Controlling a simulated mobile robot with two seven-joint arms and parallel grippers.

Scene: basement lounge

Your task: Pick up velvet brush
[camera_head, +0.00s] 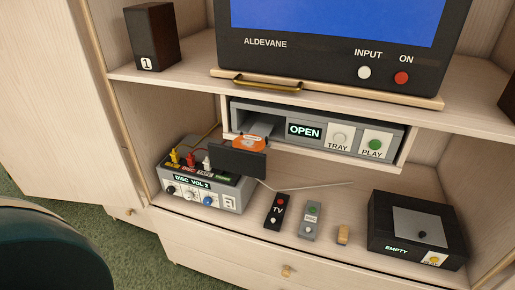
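A small tan wooden block, which looks like the velvet brush (343,235), sits on the lower shelf (325,252). It is between the grey remote and the black box. It is small in the picture, so its bristle or velvet side cannot be made out. Neither of my grippers is in the head view.
A black TV remote (276,212) and a grey remote (310,220) lie left of the brush. A black box (388,240) reading EMPTY stands right. The disc player (270,112) above reads OPEN, with an orange disc (252,141) at its left. A grey control box (188,192) stands left.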

